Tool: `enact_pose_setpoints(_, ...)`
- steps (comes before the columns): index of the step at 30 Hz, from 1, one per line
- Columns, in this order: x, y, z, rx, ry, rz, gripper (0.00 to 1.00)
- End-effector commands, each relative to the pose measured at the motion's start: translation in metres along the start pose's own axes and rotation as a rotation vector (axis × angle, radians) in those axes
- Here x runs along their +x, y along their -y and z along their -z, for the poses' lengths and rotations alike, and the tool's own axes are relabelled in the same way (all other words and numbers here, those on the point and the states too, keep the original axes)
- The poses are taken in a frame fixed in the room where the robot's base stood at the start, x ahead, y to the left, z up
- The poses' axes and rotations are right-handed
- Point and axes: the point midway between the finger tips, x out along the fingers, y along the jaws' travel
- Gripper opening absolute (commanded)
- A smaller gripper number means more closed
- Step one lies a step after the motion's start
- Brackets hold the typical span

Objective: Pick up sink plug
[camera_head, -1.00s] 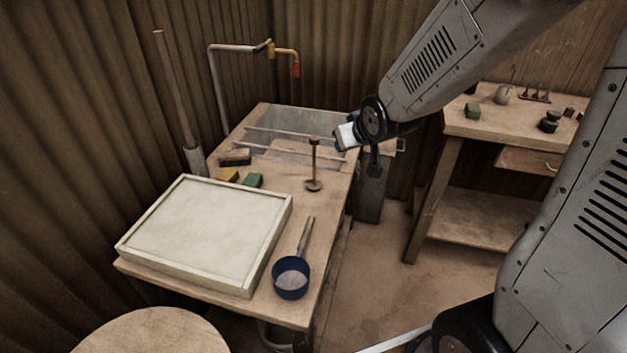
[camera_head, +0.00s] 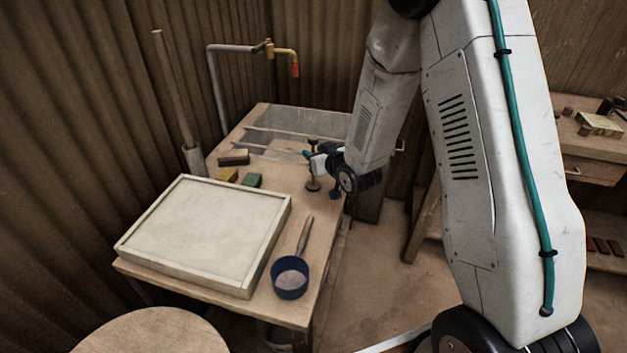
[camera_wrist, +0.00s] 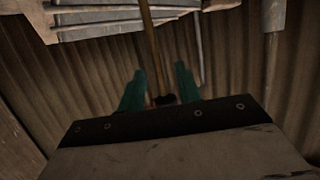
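The sink plug (camera_head: 313,187) looks like a dark round base with an upright wooden handle, standing on the wooden table. My gripper (camera_head: 308,156) is at its handle, hiding the middle of it; the handle's dark top and the base still show. In the wrist view, the handle (camera_wrist: 149,35) runs down between the two teal fingers of my gripper (camera_wrist: 160,74). The fingers are apart, with a gap visible beside the handle. I cannot tell whether either finger touches it.
A framed pale tray (camera_head: 151,265) fills the near left of the table. A blue pan (camera_head: 291,293) lies at the near right. Green (camera_head: 252,181) and yellow (camera_head: 228,175) blocks and a brown brush (camera_head: 234,158) lie left of the plug. A bent pipe (camera_head: 236,48) stands behind.

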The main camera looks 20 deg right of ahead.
Motion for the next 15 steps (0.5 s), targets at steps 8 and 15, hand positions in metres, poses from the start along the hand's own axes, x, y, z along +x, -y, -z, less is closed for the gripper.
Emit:
enact_pose_setpoints(8, 0.034, 0.000, 0.001, 0.000, 0.001, 0.000, 0.34)
enact_pose_setpoints(15, 0.035, 0.000, 0.001, 0.000, 0.001, 0.000, 0.31)
